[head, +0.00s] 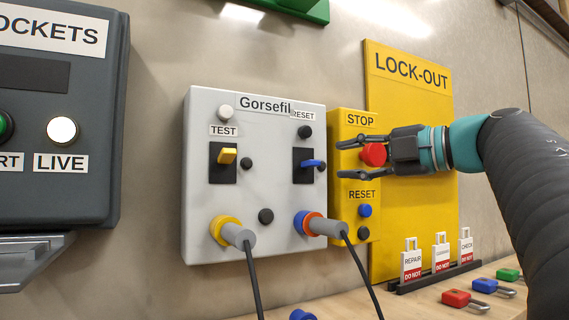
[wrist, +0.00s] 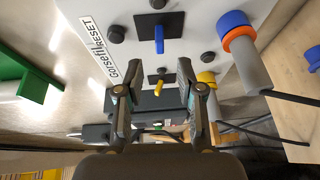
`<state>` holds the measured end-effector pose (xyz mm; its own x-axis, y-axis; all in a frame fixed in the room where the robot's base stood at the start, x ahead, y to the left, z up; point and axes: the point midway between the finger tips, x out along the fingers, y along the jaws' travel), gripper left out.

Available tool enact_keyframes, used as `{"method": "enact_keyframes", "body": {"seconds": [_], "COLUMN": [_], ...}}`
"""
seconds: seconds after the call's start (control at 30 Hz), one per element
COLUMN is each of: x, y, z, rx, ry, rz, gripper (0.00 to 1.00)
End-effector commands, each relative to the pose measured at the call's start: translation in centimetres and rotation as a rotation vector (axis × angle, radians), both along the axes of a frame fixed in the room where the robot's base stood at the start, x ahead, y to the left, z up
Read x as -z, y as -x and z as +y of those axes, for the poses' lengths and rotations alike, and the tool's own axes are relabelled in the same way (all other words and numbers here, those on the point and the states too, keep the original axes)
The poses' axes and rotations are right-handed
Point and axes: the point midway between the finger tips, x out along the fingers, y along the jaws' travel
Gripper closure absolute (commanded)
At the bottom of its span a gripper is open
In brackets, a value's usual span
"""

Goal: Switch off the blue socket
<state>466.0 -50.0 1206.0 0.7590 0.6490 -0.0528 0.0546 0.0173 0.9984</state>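The grey socket box (head: 265,190) is on the wall, with a yellow lever (head: 227,156) on its left and a blue lever (head: 313,163) on its right, each on a black plate. The blue socket (head: 301,222), below the blue lever, has a grey plug (head: 327,227) with an orange ring in it. My gripper (head: 343,157) is open and empty, to the right of the blue lever and apart from it. In the wrist view the blue lever (wrist: 159,40) stands ahead, beyond the gap between the fingertips (wrist: 153,75). I cannot tell the lever's on or off position for sure.
A yellow box with a red STOP button (head: 373,154) and a blue RESET button (head: 365,210) is close to my gripper. A yellow LOCK-OUT board (head: 405,225) is behind it. Black cables (head: 362,272) hang from the plugs. Tags and padlocks (head: 465,299) are on the bench.

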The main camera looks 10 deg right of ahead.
Motion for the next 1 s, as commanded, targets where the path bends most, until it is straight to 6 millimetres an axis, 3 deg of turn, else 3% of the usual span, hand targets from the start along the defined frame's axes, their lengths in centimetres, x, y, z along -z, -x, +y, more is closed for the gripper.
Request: {"method": "enact_keyframes", "body": {"seconds": [0.5,0.97,1.0], "x": [0.3,0.4,0.4], "y": [-5.1,-5.9,-5.9], "z": [4.5,5.0,5.0], "rx": [-0.003,0.000,0.000], "ry": [0.001,0.001,0.001], "rz": [-0.001,-0.001,-0.001], "gripper": [0.62,0.62,0.70]}}
